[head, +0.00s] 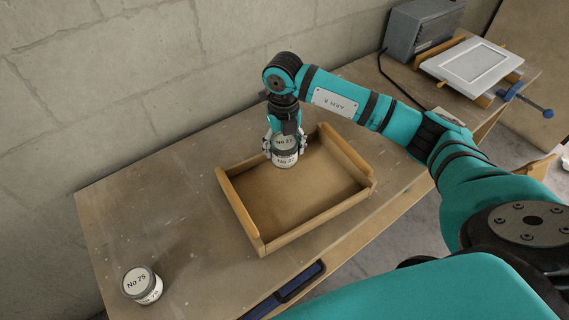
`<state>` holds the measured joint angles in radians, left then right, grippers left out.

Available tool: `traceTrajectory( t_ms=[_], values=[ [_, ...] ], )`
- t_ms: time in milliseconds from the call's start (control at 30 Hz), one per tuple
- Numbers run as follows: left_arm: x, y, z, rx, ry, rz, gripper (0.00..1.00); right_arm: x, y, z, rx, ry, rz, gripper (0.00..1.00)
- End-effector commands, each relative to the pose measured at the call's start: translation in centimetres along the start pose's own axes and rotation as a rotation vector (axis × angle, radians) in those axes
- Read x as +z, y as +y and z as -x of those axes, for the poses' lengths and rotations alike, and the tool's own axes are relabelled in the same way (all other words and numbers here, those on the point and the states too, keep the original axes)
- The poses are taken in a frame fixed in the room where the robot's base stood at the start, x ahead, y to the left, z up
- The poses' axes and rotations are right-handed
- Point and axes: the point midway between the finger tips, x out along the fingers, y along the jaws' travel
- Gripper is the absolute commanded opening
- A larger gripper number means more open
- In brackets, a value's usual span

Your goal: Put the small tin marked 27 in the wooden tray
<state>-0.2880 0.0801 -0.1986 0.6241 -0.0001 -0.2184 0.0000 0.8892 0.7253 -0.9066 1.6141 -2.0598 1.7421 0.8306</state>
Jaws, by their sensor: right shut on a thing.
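The small tin marked No 27 (285,159) is light with a printed label. My right gripper (284,146) points down and is shut around its upper part. The wooden tray (244,212) is an open, low-walled box on the bench. The tin shows over the tray's back left part; I cannot tell whether its base touches the tray floor. The visible tray floor is bare. My left gripper is not in view.
Another tin, marked No 75 (142,284), stands on the workbench (182,205) at the front left. A grey machine (422,32) and a framed white panel (466,64) are at the back right. A block wall runs behind the bench.

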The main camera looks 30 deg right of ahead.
Motion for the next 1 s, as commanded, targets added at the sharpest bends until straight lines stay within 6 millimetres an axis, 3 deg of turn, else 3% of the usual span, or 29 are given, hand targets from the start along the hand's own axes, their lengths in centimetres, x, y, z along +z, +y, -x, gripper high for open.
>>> traceTrajectory(
  t_ms=[100,267,500,667,833,867,1000],
  values=[
    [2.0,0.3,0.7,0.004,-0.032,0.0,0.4,0.0,0.0,-1.6,0.001,0.001,-0.001,0.23],
    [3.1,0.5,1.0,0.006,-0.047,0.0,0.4,0.0,0.0,-2.9,0.0,-0.001,0.001,0.23],
    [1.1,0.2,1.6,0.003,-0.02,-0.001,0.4,0.0,0.0,-5.9,0.001,0.0,0.0,0.23],
    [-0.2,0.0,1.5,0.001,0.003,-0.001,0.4,0.1,0.0,-6.2,0.001,-0.003,0.002,0.23],
    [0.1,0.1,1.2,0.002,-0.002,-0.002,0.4,0.1,0.0,-6.5,0.001,-0.003,0.002,0.23],
    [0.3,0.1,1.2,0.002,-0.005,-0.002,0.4,0.0,0.0,-6.5,0.0,-0.002,0.001,0.65],
    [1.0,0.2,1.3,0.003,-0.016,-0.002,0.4,0.0,0.0,-6.4,0.0,-0.002,0.001,0.83]
  ],
)
